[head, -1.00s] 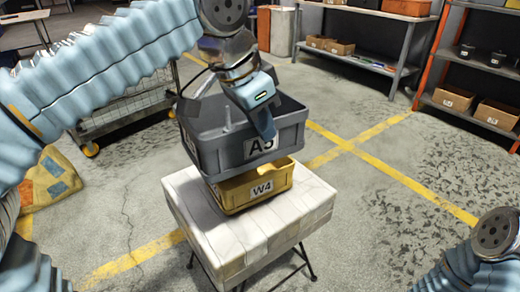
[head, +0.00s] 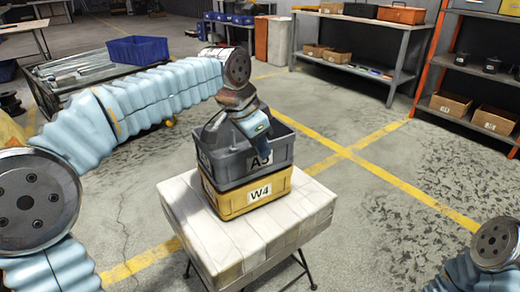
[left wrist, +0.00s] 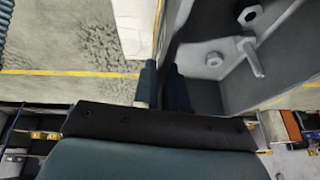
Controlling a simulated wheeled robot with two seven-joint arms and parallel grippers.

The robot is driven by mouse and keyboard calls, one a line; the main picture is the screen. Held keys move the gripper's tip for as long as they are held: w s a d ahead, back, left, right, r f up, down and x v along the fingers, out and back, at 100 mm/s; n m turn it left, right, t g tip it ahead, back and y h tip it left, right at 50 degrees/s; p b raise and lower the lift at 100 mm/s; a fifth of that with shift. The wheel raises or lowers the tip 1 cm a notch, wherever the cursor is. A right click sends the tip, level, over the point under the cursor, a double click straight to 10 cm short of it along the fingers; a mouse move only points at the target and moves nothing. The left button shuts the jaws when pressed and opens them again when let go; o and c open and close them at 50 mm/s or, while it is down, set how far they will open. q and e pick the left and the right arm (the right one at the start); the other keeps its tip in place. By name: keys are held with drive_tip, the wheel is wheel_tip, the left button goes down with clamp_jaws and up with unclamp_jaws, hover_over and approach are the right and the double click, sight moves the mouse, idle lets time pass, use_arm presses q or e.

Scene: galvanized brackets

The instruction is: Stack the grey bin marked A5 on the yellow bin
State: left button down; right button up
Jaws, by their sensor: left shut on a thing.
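The grey bin marked A5 (head: 222,165) sits upright over the yellow bin marked W4 (head: 231,205), roughly lined up with it, with no clear gap between them. The yellow bin stands on a pale block-topped stand (head: 300,212). My left gripper (head: 263,149) is shut on the front wall of the grey bin, with a finger partly covering the A5 label. In the left wrist view the fingers (left wrist: 163,88) pinch the wall of the grey bin (left wrist: 205,93), and metal hardware lies inside. My right gripper is out of view; only part of that arm shows at the lower right.
A grey shelf unit (head: 365,62) and an orange-posted rack (head: 470,105) stand at the back right. The floor right of the stand is clear.

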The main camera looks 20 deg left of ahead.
use_arm(q)
drive_tip(key=shift+f, duration=0.15)
drive_tip(key=shift+f+b, duration=0.35)
drive_tip(key=shift+f, duration=0.1)
drive_tip(key=c, duration=1.2)
unclamp_jaws()
drive_tip(key=p+v, duration=0.3)
drive_tip(key=v, duration=1)
drive_tip(key=shift+w+d+r+p, duration=0.1)
drive_tip(key=shift+w+d+p, duration=0.05)
drive_tip(key=shift+p, duration=0.2)
